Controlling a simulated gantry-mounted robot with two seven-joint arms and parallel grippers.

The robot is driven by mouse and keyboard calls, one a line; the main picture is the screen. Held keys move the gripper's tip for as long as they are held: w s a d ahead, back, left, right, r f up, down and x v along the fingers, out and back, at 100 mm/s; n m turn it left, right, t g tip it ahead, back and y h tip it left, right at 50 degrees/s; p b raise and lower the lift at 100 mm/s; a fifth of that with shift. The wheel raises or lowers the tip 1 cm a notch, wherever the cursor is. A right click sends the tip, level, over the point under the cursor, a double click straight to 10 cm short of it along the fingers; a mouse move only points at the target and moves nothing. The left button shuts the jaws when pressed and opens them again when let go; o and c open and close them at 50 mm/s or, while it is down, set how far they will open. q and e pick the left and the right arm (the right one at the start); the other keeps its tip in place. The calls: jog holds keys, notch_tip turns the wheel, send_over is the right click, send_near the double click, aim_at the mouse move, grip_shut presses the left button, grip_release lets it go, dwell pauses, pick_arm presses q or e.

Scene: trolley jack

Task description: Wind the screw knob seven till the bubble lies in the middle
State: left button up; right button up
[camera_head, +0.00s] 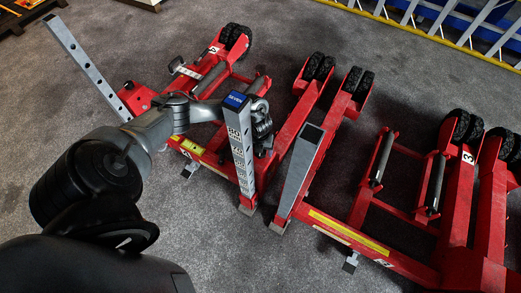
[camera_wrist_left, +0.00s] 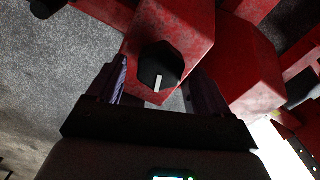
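A blue label reading SEVEN (camera_head: 235,100) tops an upright perforated post on the red trolley jack. My left gripper (camera_head: 263,128) is just right of this post, partly hidden behind it. In the left wrist view a black faceted knob with a white mark (camera_wrist_left: 160,66) sticks out of a red block. My left gripper's two fingers (camera_wrist_left: 162,92) stand open on either side of it, with gaps visible. The knob itself is not clear in the head view. A yellow-green strip (camera_head: 192,147) lies on the jack; I cannot make out a bubble. My right gripper is not in view.
More red jack frames with black wheels (camera_head: 460,128) stand to the right. A tall perforated grey post (camera_head: 85,65) rises at the upper left. A yellow-edged ladder-like rack (camera_head: 440,35) lies along the top right. Bare grey floor (camera_head: 235,270) is free in front.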

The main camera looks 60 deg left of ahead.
pick_arm(q)
notch_tip(320, 180, up, 11)
jog(key=p, duration=0.5)
dwell(0.3)
jog(key=shift+f, duration=0.1)
dwell(0.4)
